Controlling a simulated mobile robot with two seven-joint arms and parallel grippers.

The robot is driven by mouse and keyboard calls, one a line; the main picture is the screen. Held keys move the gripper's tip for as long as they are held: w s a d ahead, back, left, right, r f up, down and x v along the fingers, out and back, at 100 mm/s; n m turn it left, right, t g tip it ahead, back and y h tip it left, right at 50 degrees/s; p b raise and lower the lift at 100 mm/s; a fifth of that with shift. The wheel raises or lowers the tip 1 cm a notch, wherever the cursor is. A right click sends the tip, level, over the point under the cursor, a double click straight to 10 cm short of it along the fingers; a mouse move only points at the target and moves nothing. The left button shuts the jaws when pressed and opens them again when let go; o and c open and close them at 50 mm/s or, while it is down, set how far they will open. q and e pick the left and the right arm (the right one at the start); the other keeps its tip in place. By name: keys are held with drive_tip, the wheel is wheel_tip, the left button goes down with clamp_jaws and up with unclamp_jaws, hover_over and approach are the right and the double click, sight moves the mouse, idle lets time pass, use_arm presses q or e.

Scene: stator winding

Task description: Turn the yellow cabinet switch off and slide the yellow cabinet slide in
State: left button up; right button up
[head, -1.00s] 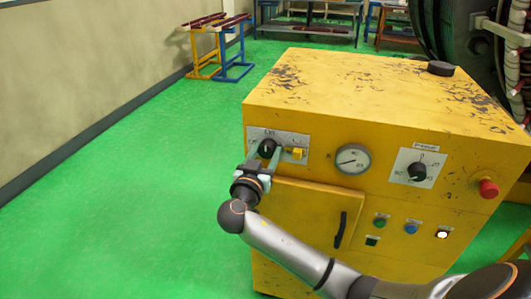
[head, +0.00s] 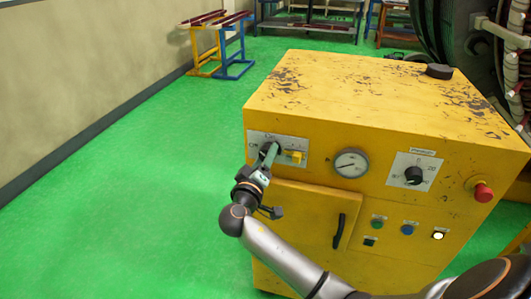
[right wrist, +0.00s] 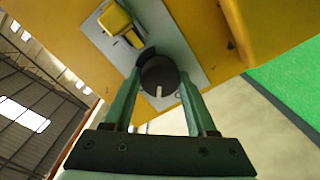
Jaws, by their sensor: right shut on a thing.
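The yellow cabinet (head: 370,95) stands in front of me. Its switch is a round black knob (right wrist: 158,76) with a white mark, on a pale plate (right wrist: 182,50) at the upper left of the front. In the head view the knob (head: 266,148) is partly hidden by a green finger. My right gripper (head: 270,153) is shut on the knob; in the right wrist view its two fingers (right wrist: 159,92) lie on either side of it. The yellow slide (head: 296,157) sits just right of the knob on the same plate and also shows in the right wrist view (right wrist: 116,20). My left gripper is out of view.
Right of the plate are a round gauge (head: 351,163), a black dial (head: 413,175) and a red button (head: 482,190). A cabinet door with a black handle (head: 339,231) is below. Green floor (head: 130,190) is clear at the left.

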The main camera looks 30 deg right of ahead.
drive_tip(key=shift+n+p, duration=2.05)
drive_tip(key=shift+n, duration=2.15)
drive_tip(key=o, duration=1.4)
drive_tip(key=shift+c, duration=0.2)
drive_tip(key=p+v, duration=0.1)
drive_tip(key=v, duration=1.1)
drive_tip(key=shift+a+p, duration=0.25)
drive_tip(key=shift+p, duration=0.05)
drive_tip(key=shift+s+f, duration=0.1)
